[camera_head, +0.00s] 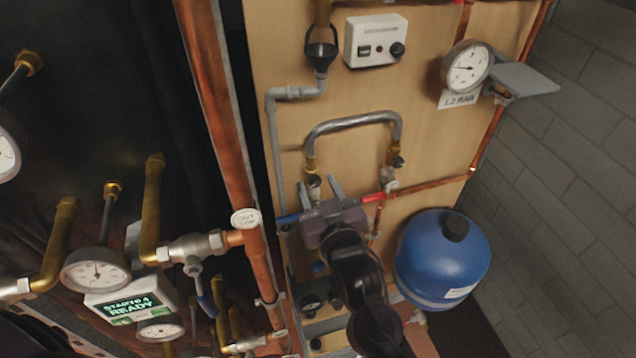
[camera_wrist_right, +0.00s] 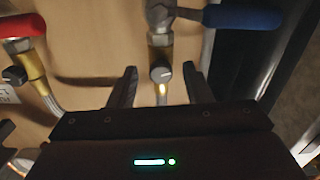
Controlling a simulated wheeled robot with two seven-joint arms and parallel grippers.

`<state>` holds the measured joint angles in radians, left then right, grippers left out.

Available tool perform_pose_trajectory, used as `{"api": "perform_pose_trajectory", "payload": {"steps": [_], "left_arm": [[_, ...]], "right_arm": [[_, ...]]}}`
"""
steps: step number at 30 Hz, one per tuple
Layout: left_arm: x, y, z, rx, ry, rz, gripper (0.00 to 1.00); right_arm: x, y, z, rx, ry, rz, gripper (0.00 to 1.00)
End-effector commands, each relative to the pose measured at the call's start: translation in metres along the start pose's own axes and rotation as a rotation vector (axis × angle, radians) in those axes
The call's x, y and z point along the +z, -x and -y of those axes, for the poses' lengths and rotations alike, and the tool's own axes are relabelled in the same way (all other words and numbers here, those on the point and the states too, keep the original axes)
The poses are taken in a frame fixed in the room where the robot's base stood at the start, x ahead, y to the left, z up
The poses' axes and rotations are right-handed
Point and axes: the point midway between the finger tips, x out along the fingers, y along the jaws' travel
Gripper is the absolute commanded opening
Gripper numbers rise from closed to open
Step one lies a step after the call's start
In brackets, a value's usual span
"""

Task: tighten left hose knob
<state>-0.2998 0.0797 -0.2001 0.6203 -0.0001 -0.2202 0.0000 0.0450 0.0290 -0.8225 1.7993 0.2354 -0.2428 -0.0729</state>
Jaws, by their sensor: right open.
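The braided grey hose (camera_head: 352,122) arches over the wooden panel between two brass fittings. The left hose knob (camera_head: 315,181) is a small round grey knob on the left fitting, above the blue-handled valve. In the right wrist view the knob (camera_wrist_right: 160,74) shows with the picture turned over, between my finger tips. My right gripper (camera_head: 320,185) is open around the knob; in the wrist view its fingers (camera_wrist_right: 159,72) stand on either side with gaps. Contact is not visible. My left gripper is out of view.
The right hose knob (camera_head: 398,162) sits on the other fitting. A red valve handle (camera_head: 373,197) and a blue valve handle (camera_head: 289,218) flank my right gripper. A blue tank (camera_head: 440,265) stands at the lower right. A copper pipe (camera_head: 215,100) runs along the panel's left side.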

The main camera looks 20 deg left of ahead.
Motion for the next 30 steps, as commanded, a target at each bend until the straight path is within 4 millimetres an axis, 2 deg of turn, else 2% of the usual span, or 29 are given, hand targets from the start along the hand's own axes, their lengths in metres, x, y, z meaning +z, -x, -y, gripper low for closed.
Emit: {"api": "perform_pose_trajectory", "payload": {"steps": [10,21,25,30], "left_arm": [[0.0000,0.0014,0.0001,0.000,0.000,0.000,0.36],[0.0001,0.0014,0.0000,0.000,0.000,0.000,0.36],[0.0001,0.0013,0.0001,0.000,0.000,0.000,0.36],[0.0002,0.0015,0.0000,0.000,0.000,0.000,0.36]], "right_arm": [[0.0004,-0.0054,0.0005,-0.001,-0.002,0.000,0.45],[0.0006,-0.0052,0.0005,-0.001,-0.002,0.001,0.00],[0.0007,-0.0051,0.0012,-0.001,-0.060,0.002,0.00],[0.0008,-0.0053,0.0008,0.000,-0.234,0.002,0.00]]}}
